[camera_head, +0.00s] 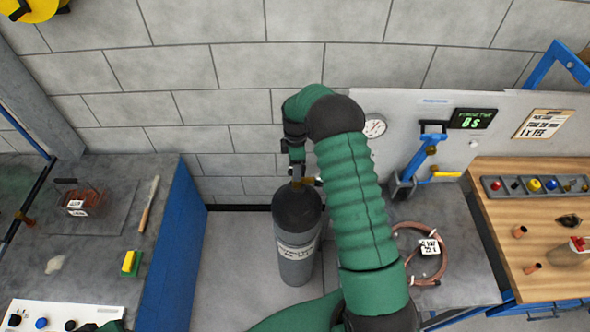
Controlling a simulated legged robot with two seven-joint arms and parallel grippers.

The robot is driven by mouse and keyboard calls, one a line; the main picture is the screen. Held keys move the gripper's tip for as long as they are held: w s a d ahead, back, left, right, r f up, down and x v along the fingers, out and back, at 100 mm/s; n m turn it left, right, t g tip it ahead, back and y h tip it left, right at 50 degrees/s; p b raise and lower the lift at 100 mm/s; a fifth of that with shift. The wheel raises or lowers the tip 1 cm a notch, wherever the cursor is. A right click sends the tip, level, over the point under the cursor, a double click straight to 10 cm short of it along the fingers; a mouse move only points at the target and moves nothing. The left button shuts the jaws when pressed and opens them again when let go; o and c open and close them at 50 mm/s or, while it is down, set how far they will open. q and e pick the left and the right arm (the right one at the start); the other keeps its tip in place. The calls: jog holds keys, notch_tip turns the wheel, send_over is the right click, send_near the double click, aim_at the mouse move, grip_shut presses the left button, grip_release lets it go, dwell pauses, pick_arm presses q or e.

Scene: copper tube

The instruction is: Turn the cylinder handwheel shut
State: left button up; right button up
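The dark grey gas cylinder (296,235) stands upright on the floor between two benches, with a white label on its body. A small brass-coloured valve part (308,181) shows at its top. The handwheel itself is mostly hidden and I cannot make it out. My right gripper (297,176) reaches down to the valve from above. Its fingers are at the valve, but whether they are closed on the handwheel cannot be told. My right arm's green sleeve covers the area right of the cylinder. A green and dark bit of my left arm shows at the bottom left edge; its fingers are not visible.
A blue bench side panel (172,245) stands left of the cylinder, a block wall behind. On the right are a pressure gauge (374,127), a coil of copper tube (440,270), a blue clamp stand (405,184) and a wooden bench (530,215).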

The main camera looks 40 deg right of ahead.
jog(key=m, duration=0.1)
jog(key=m+b, duration=0.1)
jog(key=m, duration=0.1)
jog(key=shift+d+f+m, duration=0.1)
jog(key=shift+f+m, duration=0.15)
jog(key=shift+m, duration=0.15)
jog(key=m+b, duration=0.1)
jog(key=m, duration=0.3)
jog(key=shift+m+b, duration=0.3)
jog(key=shift+b, duration=0.1)
jog(key=m, duration=0.3)
jog(key=shift+s+b, duration=0.1)
jog(key=shift+b, duration=0.25)
jog(key=m, duration=0.4)
jog(key=shift+m, duration=0.3)
jog(key=shift+s+d, duration=0.1)
jog(key=shift+c, duration=0.2)
jog(key=shift+o, duration=0.2)
jog(key=o, duration=1.3)
jog(key=shift+o, duration=0.3)
jog(key=shift+w+d, duration=0.1)
jog(key=shift+w, duration=0.1)
